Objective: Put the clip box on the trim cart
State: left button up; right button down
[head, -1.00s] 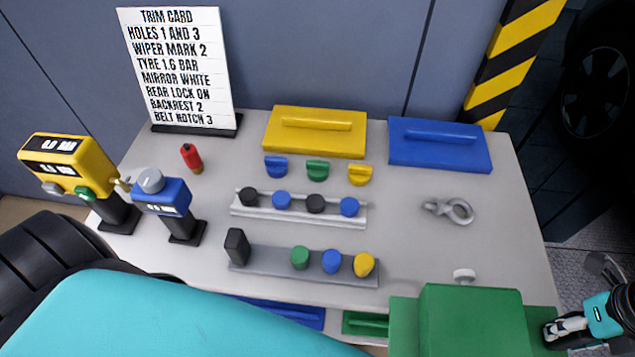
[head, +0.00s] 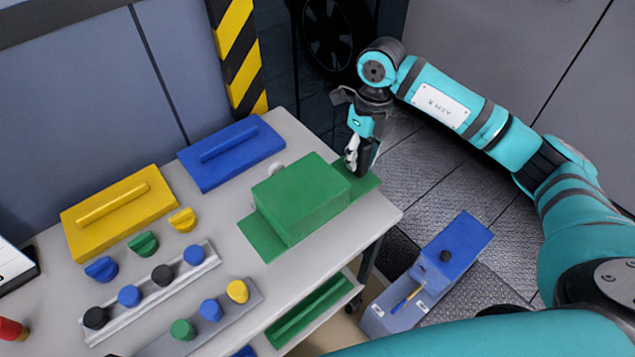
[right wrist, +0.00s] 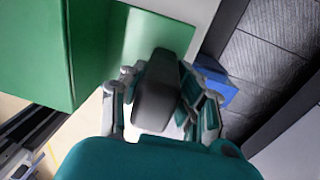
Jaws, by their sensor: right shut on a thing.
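The clip box appears to be the green block (head: 300,198) with flat green flanges on two sides. It sits on or just above the right end of the grey-topped cart (head: 375,217), which looks like the trim cart; I cannot tell whether its underside touches. My left gripper is not in view.
Yellow (head: 120,212) and blue (head: 232,152) blocks lie along the cart's back. Coloured knobs on rails (head: 165,285) stand left of the box. A light ring-like part, partly hidden, is behind it. A blue-topped box (head: 455,245) stands beyond the cart's right edge.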

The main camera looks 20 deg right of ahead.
aim_at(356, 184)
notch_tip(356, 184, down, 9)
jog(key=shift+f+p, duration=0.2)
jog(key=shift+p, duration=1)
jog(key=c, duration=1)
grip_release()
jog(key=r+b, duration=0.1)
jog(key=r, duration=0.2)
jog(key=r+b, duration=0.1)
jog(key=r, duration=0.3)
jog(key=r+b, duration=0.1)
jog(key=r, duration=0.2)
jog(key=shift+w+d+r, duration=0.15)
jog(key=shift+d+r, duration=0.2)
jog(key=shift+d, duration=0.05)
jog(key=shift+r+b, duration=0.3)
jog(key=shift+r, duration=0.35)
